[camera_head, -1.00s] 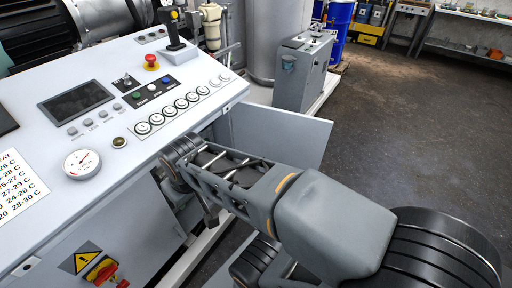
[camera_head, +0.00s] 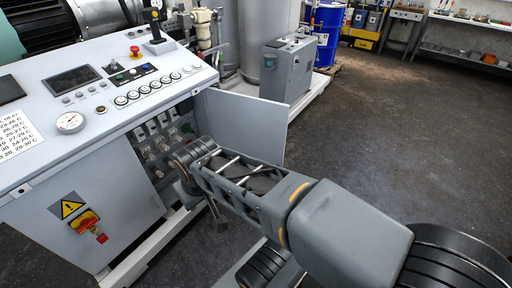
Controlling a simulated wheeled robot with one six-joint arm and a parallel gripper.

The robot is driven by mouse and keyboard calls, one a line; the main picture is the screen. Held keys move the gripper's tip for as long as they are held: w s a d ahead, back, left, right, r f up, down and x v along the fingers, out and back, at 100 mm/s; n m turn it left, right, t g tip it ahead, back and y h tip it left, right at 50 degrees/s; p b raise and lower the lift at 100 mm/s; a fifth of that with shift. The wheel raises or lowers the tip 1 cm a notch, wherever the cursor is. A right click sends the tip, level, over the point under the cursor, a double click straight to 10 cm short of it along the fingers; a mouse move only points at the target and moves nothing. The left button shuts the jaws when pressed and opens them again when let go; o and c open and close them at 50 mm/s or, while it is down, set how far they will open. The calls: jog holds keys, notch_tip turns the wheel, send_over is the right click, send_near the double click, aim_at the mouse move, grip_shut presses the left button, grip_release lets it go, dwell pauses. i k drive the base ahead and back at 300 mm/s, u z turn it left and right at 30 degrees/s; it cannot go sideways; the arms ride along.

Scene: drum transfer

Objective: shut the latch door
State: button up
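The latch door (camera_head: 245,128) is a flat light-grey panel standing open. It swings out to the right from the end of the control cabinet (camera_head: 105,205). The open compartment (camera_head: 165,140) shows rows of switches and round fittings. My arm reaches in from the lower right, its wrist end in front of the compartment and the door's lower edge. A dark part hanging below the wrist looks like my gripper (camera_head: 221,222). It is small and partly hidden, so its fingers cannot be made out. I cannot tell whether anything touches the door.
The sloped console top (camera_head: 90,110) carries a screen, a gauge, buttons and a joystick. A red-yellow switch (camera_head: 86,222) sits on the cabinet front. A grey unit (camera_head: 287,70) and blue drum (camera_head: 328,35) stand behind the door. The dark floor (camera_head: 400,130) to the right is clear.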

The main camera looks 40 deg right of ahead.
aim_at(253, 126)
jog(key=z, duration=2.3)
jog(key=i, duration=3.85)
jog(key=u, duration=3.05)
jog(key=k, duration=0.15)
jog(key=z, duration=0.1)
